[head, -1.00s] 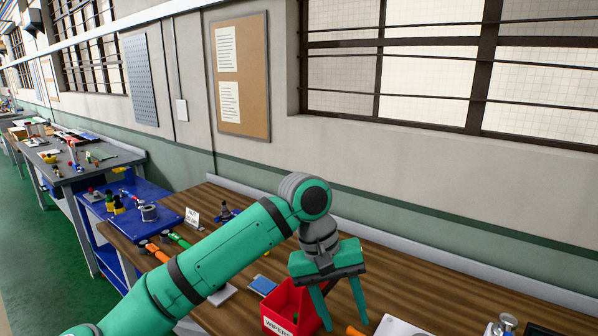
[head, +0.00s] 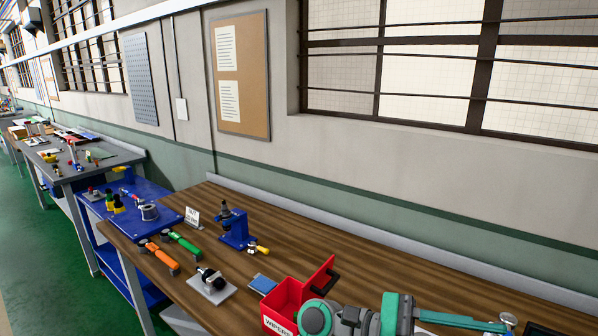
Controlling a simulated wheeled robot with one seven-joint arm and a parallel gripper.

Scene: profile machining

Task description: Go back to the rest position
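My arm is low at the bottom right of the head view, folded in front of the bench. My gripper (head: 460,320) lies almost sideways there, with its green palm upright and one green finger pointing right. The other finger is not visible, cut off by the lower picture edge or hidden, so its opening does not show. I see nothing held in the part that shows.
A red bin (head: 287,300) labelled WIPERS stands left of my arm on the wooden bench (head: 300,246). A blue stand (head: 235,230), an orange-handled tool (head: 160,258), a green-handled tool (head: 183,245) and a blue pad (head: 263,284) lie farther left.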

